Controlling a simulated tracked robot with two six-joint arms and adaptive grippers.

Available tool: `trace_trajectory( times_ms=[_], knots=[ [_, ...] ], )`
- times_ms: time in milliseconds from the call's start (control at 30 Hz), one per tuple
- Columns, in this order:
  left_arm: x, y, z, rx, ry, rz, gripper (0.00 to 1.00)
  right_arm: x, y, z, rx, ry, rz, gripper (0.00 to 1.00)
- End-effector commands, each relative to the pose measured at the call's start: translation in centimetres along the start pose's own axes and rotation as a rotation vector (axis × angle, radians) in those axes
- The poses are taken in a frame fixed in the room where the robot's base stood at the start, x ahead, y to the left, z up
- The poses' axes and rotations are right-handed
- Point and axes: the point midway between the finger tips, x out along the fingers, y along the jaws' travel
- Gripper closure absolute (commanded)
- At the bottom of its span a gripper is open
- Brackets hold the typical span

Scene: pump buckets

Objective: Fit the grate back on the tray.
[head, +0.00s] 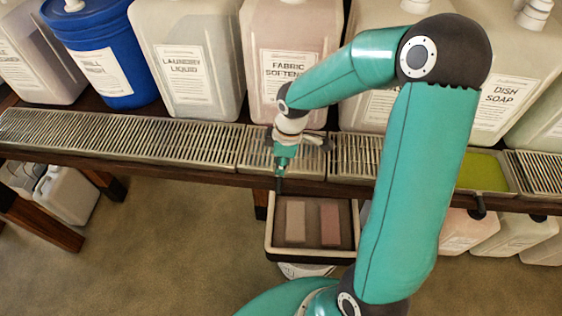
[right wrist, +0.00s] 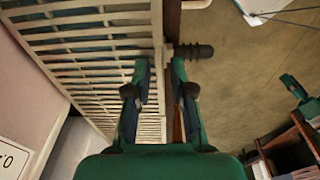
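The tray without a grate (head: 487,172) holds yellow-green liquid and stands at the right of the shelf, partly behind my right arm. Slatted metal grates cover the trays beside it: a grate (head: 547,172) to its right, and another grate (head: 352,153) left of my arm. My right gripper (head: 283,168) points down at the front edge of the slatted grate (head: 258,145) below the fabric softener. In the right wrist view its fingers (right wrist: 160,68) are apart, with the tray's front edge between them and a dark-ended spout (right wrist: 190,52) just beyond. I cannot make out a loose grate. My left gripper is not seen in the head view.
Large jugs, such as the laundry liquid (head: 183,70), and a blue bucket (head: 105,55) stand behind the trays. A small open bin (head: 268,235) with two blocks sits below the shelf front. White jugs (head: 66,195) stand under the shelf. Floor at lower left is clear.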

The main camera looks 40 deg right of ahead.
Motion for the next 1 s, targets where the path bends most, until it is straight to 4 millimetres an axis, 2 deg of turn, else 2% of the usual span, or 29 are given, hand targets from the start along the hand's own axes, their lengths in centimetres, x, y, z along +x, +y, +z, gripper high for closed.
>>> trace_trajectory(
  times_ms=[333, 467, 667, 1000],
  knots=[
    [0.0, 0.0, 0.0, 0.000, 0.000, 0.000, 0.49, 0.0, 0.0, 0.0, 0.000, 0.000, -0.001, 0.65],
    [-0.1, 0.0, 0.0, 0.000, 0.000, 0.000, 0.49, -0.7, 0.1, 0.0, 0.000, 0.000, 0.002, 0.65],
    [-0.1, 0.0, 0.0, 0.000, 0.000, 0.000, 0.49, -3.7, 0.1, -0.1, 0.001, 0.003, 0.005, 0.65],
    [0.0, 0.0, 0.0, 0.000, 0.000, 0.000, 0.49, -10.1, 0.1, -0.1, -0.002, 0.002, 0.004, 0.65]
  ],
)
